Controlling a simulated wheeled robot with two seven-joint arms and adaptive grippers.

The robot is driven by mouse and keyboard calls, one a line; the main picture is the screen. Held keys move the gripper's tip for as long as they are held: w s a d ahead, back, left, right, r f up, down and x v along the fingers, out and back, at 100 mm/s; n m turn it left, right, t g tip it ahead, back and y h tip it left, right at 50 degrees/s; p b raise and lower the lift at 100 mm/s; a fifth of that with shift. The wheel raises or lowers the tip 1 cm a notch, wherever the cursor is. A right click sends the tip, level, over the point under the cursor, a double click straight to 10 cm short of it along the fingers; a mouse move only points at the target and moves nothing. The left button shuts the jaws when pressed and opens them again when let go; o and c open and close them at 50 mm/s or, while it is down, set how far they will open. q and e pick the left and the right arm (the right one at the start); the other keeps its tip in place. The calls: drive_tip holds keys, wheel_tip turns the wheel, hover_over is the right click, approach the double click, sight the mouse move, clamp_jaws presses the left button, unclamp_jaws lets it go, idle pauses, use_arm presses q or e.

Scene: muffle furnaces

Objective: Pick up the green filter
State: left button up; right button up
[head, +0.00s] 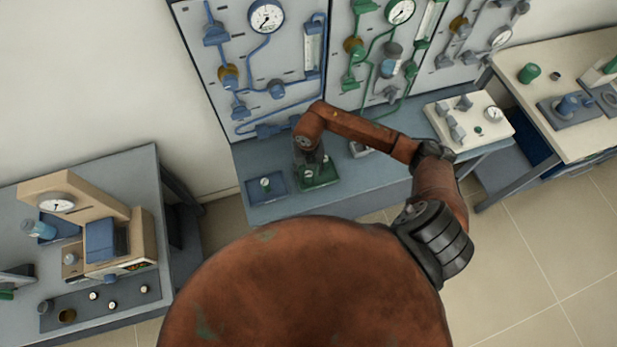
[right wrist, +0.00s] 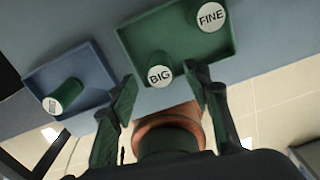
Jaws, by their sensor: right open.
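In the right wrist view, a green tray (right wrist: 190,40) holds two green cylinders with white labelled tops. One reads BIG (right wrist: 160,72), the other FINE (right wrist: 210,18). A third green cylinder (right wrist: 67,92) stands in a blue tray (right wrist: 95,75) to the left; its label is too small to read. The blue tray (head: 265,190) and green tray (head: 320,178) also show in the head view. My right gripper (right wrist: 161,86) is open, its fingers on either side of the BIG cylinder's label. It also shows over the green tray in the head view (head: 308,164). My left gripper is out of view.
The trays sit on a blue-grey bench (head: 365,185) below wall panels (head: 280,55) with gauges and pipes. A white box with a gauge (head: 468,122) stands to the right. A beige device (head: 110,235) is on the left table (head: 110,180).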

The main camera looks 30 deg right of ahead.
sight(309, 174)
wheel_tip(309, 174, down, 4)
drive_tip(key=shift+r, duration=0.1)
drive_tip(key=shift+c, duration=0.4)
clamp_jaws()
drive_tip(key=shift+r, duration=0.15)
